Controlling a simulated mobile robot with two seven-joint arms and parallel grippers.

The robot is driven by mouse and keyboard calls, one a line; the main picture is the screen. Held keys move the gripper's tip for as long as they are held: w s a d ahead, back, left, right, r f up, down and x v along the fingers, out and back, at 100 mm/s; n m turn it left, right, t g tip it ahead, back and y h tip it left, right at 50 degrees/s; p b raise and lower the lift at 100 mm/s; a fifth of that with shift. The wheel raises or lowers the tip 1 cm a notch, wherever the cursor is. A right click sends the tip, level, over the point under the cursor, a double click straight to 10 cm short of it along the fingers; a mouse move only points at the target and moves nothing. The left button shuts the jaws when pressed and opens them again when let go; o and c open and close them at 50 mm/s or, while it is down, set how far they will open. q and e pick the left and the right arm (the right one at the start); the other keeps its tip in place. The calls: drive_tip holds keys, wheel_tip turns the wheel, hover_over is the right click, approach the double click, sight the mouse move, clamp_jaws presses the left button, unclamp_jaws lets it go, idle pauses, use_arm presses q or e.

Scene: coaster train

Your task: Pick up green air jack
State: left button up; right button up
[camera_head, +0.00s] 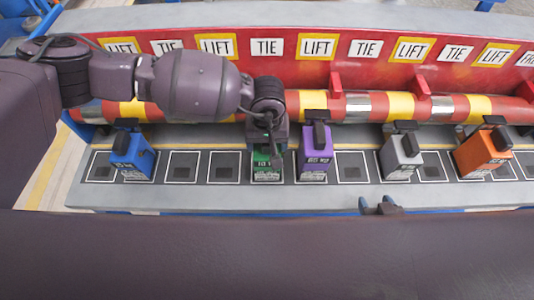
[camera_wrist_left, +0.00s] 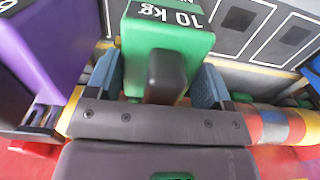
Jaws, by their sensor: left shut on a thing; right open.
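The green air jack (camera_head: 265,172) stands on a marked square of the grey shelf in the head view, partly hidden by my left gripper (camera_head: 268,150) above it. In the left wrist view the green jack (camera_wrist_left: 172,38) shows a "10 kg" label and a dark handle. The left gripper's two blue-grey fingers (camera_wrist_left: 155,85) lie on either side of it, shut on it. My right gripper (camera_head: 380,206) shows only as dark tips at the shelf's front edge, empty and open.
A purple jack (camera_head: 314,158) stands close to the right of the green one. Blue (camera_head: 133,157), grey (camera_head: 400,160) and orange (camera_head: 480,155) jacks stand further off. A striped bar (camera_head: 360,106) and red wall with signs run behind.

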use_arm(q)
drive_tip(key=shift+r, duration=0.1)
clamp_jaws()
